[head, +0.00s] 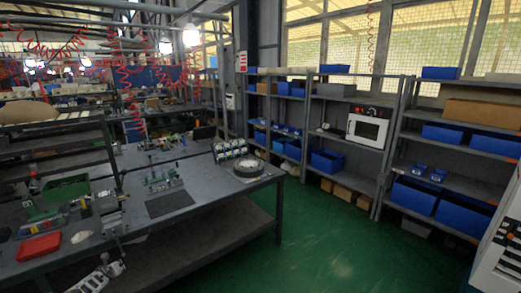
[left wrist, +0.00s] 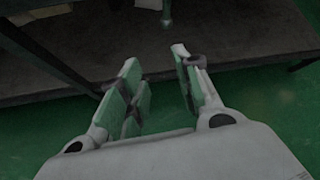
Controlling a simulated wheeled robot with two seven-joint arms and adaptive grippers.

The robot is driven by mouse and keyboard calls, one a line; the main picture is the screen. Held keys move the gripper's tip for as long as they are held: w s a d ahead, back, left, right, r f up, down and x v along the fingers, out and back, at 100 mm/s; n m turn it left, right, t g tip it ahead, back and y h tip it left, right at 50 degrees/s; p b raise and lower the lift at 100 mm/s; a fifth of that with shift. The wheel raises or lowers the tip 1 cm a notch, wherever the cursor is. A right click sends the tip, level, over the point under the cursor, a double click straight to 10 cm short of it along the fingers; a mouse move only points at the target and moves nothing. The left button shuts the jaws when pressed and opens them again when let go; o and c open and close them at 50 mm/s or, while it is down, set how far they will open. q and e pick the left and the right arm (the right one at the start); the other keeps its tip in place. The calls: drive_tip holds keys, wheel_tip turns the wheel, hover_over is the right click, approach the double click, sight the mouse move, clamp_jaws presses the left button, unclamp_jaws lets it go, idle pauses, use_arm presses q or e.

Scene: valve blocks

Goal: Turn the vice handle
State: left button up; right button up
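A grey-green vice (head: 109,208) sits at the front edge of the workbench (head: 225,198), left of the middle. A thin bar at its front, which looks like the handle, hangs at the bench edge (head: 120,240). My left gripper (head: 112,263) is below the bench edge, under the vice and apart from it. In the left wrist view the gripper (left wrist: 155,65) is open and empty, with green pads facing each other. A small pale-green rod end (left wrist: 167,12) shows beyond the fingertips; I cannot tell whether it is the handle. My right gripper is not in view.
A red tray (head: 39,247) and a green bin (head: 66,188) are on the bench at left. A dark mat (head: 169,203) lies right of the vice. A lower shelf (head: 190,240) runs under the bench. Green floor (head: 330,240) is clear to the right.

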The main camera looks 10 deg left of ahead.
use_arm(q)
drive_tip(key=w+d+n+t, duration=0.2)
drive_tip(key=w+d+n, duration=0.7)
drive_tip(key=d+n, duration=0.25)
drive_tip(key=s+d+f+n+g+h, duration=0.15)
drive_tip(key=s+d+f+n, duration=0.3)
drive_tip(key=d+f, duration=0.5)
drive_tip(key=s+d+f+n+g+h, duration=0.1)
drive_tip(key=s+d+f+n+h, duration=0.15)
drive_tip(key=s+d+f, duration=0.65)
drive_tip(key=s+d+f+n+g+h, duration=0.1)
drive_tip(key=s+d+f+n, duration=0.1)
drive_tip(key=s+d+f, duration=0.7)
drive_tip(key=s+d+f+n+g+h, duration=0.1)
drive_tip(key=s+d+f+g, duration=0.1)
drive_tip(key=s+d+f, duration=0.55)
drive_tip(key=s+d+f+g, duration=0.1)
drive_tip(key=s+d, duration=0.1)
drive_tip(key=s, duration=0.8)
drive_tip(key=s+d+f+g, duration=0.1)
drive_tip(key=s+d, duration=0.2)
drive_tip(key=s, duration=0.8)
drive_tip(key=s+d+g, duration=0.1)
drive_tip(key=s+d, duration=0.1)
drive_tip(key=s, duration=0.8)
drive_tip(key=shift+s+d+f+n+h, duration=0.2)
drive_tip(key=shift+d+f+n+h, duration=0.1)
drive_tip(key=shift+f+n, duration=0.15)
